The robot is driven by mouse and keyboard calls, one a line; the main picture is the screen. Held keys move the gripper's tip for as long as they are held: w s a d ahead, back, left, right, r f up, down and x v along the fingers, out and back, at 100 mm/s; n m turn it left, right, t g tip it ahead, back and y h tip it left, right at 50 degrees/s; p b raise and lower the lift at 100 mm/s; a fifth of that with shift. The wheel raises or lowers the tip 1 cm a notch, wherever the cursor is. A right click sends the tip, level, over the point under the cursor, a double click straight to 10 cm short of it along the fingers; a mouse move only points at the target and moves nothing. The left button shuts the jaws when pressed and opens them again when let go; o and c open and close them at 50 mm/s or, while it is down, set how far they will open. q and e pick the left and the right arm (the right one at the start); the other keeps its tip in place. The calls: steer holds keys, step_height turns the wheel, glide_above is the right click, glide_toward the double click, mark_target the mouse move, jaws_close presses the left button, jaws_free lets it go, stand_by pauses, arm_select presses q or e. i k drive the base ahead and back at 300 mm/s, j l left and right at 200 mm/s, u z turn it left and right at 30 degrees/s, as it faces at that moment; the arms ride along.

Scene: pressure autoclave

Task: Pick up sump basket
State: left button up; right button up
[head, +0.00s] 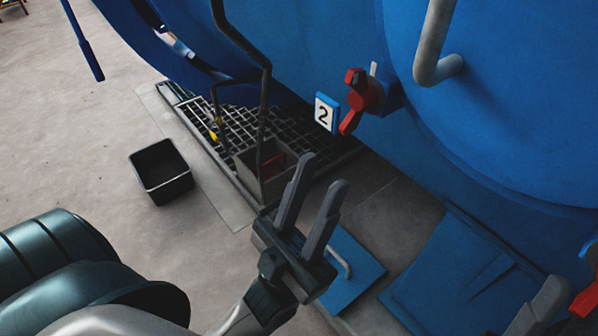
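A small grey open-topped box (248,162), which looks like the sump basket, stands at the near end of the floor grate. Something reddish shows inside it. A dark bent rod rises in front of it, and I cannot tell whether the rod belongs to it. My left gripper (320,172) has its two fingers clearly apart with nothing between them. In the picture it is just right of and below the box, and the left finger comes close to the box's right edge. A grey part of my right gripper (541,305) shows at the bottom right corner; most of it is cut off.
A black open bin (161,170) stands on the floor to the left. The metal grate (215,122) lies beside the big blue vessel (500,95). A blue plate with a handle (350,280) lies below.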

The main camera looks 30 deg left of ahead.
mark_target(270, 172)
steer(key=i+j+u, duration=0.2)
steer(key=j, duration=0.15)
steer(key=j+u, duration=0.2)
steer(key=j, duration=0.15)
steer(key=i+j+u, duration=0.2)
steer(key=j, duration=0.15)
steer(key=i+j+u, duration=0.1)
steer(key=j+u, duration=0.15)
steer(key=u, duration=1.05)
steer(key=j+z, duration=0.15)
steer(key=z, duration=1.2)
steer(key=i+j, duration=0.05)
